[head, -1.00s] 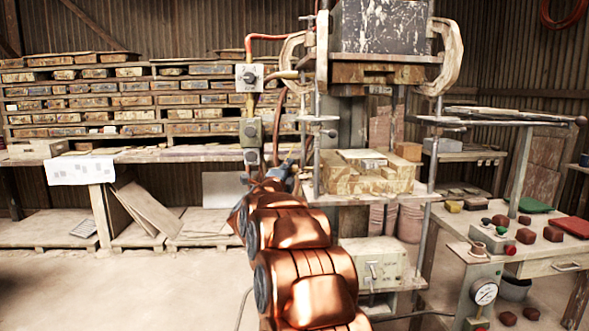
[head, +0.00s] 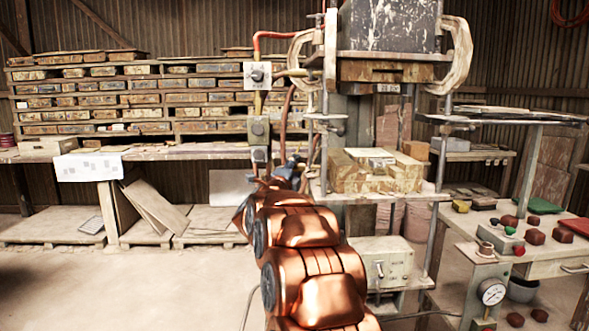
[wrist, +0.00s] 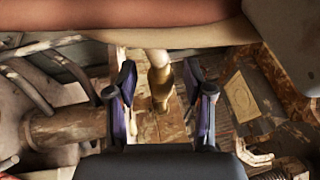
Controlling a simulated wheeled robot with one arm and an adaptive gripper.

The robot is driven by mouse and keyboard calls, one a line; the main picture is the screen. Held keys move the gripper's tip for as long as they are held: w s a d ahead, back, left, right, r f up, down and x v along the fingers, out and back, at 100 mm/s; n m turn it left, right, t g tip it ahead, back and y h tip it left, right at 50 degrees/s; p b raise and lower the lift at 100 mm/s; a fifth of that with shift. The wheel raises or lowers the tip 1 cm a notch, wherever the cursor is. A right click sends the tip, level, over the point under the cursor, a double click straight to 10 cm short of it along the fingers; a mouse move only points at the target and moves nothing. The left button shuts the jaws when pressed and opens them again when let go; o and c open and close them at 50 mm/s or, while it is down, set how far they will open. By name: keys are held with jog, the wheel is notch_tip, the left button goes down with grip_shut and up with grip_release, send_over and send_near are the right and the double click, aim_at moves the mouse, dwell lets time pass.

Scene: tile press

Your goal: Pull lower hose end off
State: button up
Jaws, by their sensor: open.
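A brown hose (head: 286,108) hangs down beside the press's left post in the head view. Its lower end is hidden behind my arm and gripper there. In the wrist view a brass fitting with a pale stub (wrist: 159,80) lies between my fingers. A wide reddish-brown band (wrist: 120,14), perhaps the hose close up, crosses the top. My gripper (wrist: 166,105) is open, one dark finger on each side of the fitting, with gaps visible on both sides. In the head view my gripper (head: 293,170) is small and partly hidden by my copper arm.
The press (head: 388,72) stands just right of my arm, with wooden blocks (head: 365,170) on its table. Valve boxes (head: 258,76) hang on the pipe to the left. A control stand with a gauge (head: 491,291) is at lower right. The floor at left is clear.

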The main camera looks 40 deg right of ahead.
jog(key=v, duration=1.1)
jog(key=shift+a, duration=0.2)
jog(key=shift+s, duration=0.1)
